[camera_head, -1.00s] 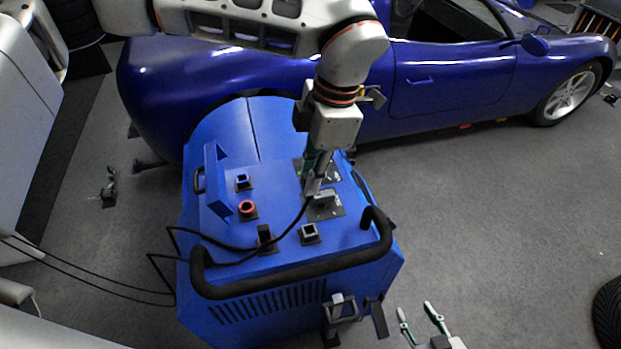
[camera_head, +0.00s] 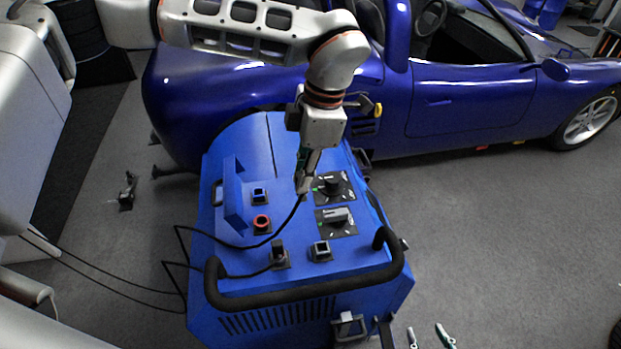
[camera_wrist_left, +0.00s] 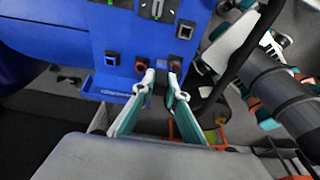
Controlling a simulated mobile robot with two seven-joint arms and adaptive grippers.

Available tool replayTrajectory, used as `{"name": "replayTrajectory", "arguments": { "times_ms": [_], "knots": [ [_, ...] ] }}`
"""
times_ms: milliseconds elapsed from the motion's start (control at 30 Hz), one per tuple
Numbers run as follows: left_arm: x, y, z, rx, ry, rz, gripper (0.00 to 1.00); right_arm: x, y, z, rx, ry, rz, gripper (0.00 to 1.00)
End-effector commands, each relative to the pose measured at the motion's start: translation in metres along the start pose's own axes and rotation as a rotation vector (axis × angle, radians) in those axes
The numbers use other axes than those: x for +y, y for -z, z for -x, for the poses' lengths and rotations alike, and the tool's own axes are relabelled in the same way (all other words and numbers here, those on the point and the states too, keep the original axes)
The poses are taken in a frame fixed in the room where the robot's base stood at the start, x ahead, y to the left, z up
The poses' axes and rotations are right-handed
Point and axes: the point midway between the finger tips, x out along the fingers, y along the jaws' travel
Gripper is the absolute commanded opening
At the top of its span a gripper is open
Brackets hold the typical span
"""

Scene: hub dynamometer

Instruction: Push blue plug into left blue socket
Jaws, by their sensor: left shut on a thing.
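My left gripper (camera_head: 304,184) is shut on a small plug whose black cable leaves it downward. The fingers hide most of the plug; between the fingertips (camera_wrist_left: 163,84) in the left wrist view it looks dark bluish, its colour unclear. The gripper is above the blue cabinet's top panel, right of the square blue socket (camera_head: 260,195) and left of the knobs. The socket looks empty and also shows in the left wrist view (camera_wrist_left: 111,58), left of the fingertips. My right gripper (camera_head: 429,337) is at the bottom edge, its two fingertips apart, seemingly empty.
A raised blue flap (camera_head: 233,195) stands left of the socket. A red round socket (camera_head: 262,223), a dark plug (camera_head: 279,254) with cable, a grey square socket (camera_head: 320,250) and two knobs (camera_head: 338,216) share the panel. A black handle bar (camera_head: 310,297) edges the cabinet. A blue car stands behind.

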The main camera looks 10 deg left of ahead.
Motion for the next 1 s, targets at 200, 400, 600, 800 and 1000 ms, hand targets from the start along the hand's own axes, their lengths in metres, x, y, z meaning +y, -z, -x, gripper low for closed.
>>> {"name": "replayTrajectory", "arguments": {
  "times_ms": [200,400,600,800,1000],
  "knots": [
    [0.014,0.009,-0.001,0.000,0.000,0.003,0.00,0.000,0.002,0.001,0.000,0.000,0.000,0.40],
    [0.026,0.017,-0.003,-0.001,0.000,0.003,0.00,0.001,0.004,0.002,0.000,0.000,0.000,0.40],
    [0.038,0.024,-0.004,-0.001,-0.001,0.002,0.00,0.001,0.005,0.003,0.001,0.000,0.000,0.40],
    [0.050,0.032,-0.006,0.000,0.000,0.003,0.00,0.001,0.007,0.004,0.001,0.000,0.000,0.40],
    [0.062,0.040,-0.008,-0.001,0.000,0.002,0.00,0.001,0.008,0.005,0.001,0.000,0.000,0.40]
  ]
}}
